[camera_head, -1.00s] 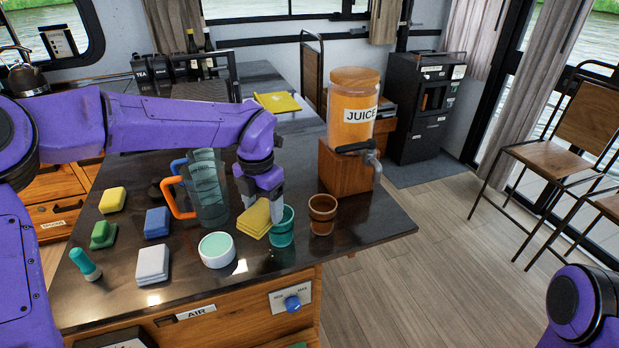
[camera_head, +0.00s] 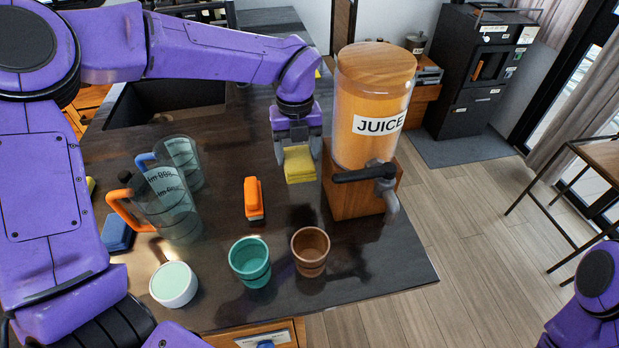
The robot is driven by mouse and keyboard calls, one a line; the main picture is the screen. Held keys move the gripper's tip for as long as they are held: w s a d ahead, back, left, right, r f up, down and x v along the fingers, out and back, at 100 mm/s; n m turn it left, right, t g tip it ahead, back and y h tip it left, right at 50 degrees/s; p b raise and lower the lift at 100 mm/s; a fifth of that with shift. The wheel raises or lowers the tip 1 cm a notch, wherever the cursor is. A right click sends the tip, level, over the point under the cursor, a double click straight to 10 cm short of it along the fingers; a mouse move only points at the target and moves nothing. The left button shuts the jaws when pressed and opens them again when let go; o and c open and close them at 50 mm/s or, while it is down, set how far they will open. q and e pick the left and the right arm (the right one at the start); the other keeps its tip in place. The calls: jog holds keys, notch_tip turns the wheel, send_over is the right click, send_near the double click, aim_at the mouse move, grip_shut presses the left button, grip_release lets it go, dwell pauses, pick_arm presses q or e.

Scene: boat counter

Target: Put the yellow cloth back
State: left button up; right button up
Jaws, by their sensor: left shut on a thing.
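The yellow cloth (camera_head: 299,165) is a small folded stack. My left gripper (camera_head: 297,148) is shut on it and points down, holding it beside the wooden stand of the juice dispenser. I cannot tell whether the cloth touches the counter (camera_head: 235,320). My left arm comes in from the left and crosses above the counter. Of my right arm only a purple part shows at the lower right edge; its gripper is not in view.
The juice dispenser (camera_head: 372,115) stands right of the cloth. An orange-handled brush (camera_head: 253,198), a teal cup (camera_head: 250,262), a brown cup (camera_head: 310,250), a white bowl (camera_head: 173,285) and clear jugs (camera_head: 172,210) stand nearby. A blue sponge (camera_head: 117,232) is partly hidden by my arm.

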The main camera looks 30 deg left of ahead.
aim_at(289, 165)
pick_arm(q)
jog(key=shift+w, duration=0.1)
jog(key=s, duration=0.1)
jog(key=s+r, duration=0.1)
jog(key=s, duration=0.2)
jog(key=shift+r, duration=0.3)
jog(key=w+f, duration=0.1)
jog(key=f, duration=0.3)
jog(key=w+f+p, duration=0.1)
jog(key=f, duration=0.1)
jog(key=shift+w, duration=0.35)
jog(key=f, duration=0.2)
jog(key=s+f+p, duration=0.1)
jog(key=shift+s+f+p, duration=0.15)
jog(key=shift+f+p, duration=0.15)
jog(key=shift+f, duration=0.4)
jog(key=shift+w+f, duration=0.15)
jog(key=shift+w, duration=0.2)
jog(key=shift+s+f+b, duration=0.1)
jog(key=shift+f+b, duration=0.1)
jog(key=shift+b, duration=0.1)
jog(key=o, duration=1)
pick_arm(e)
jog(key=shift+s+r, duration=0.35)
jog(key=shift+r, duration=0.2)
jog(key=shift+s+r, duration=0.35)
jog(key=shift+r, duration=0.2)
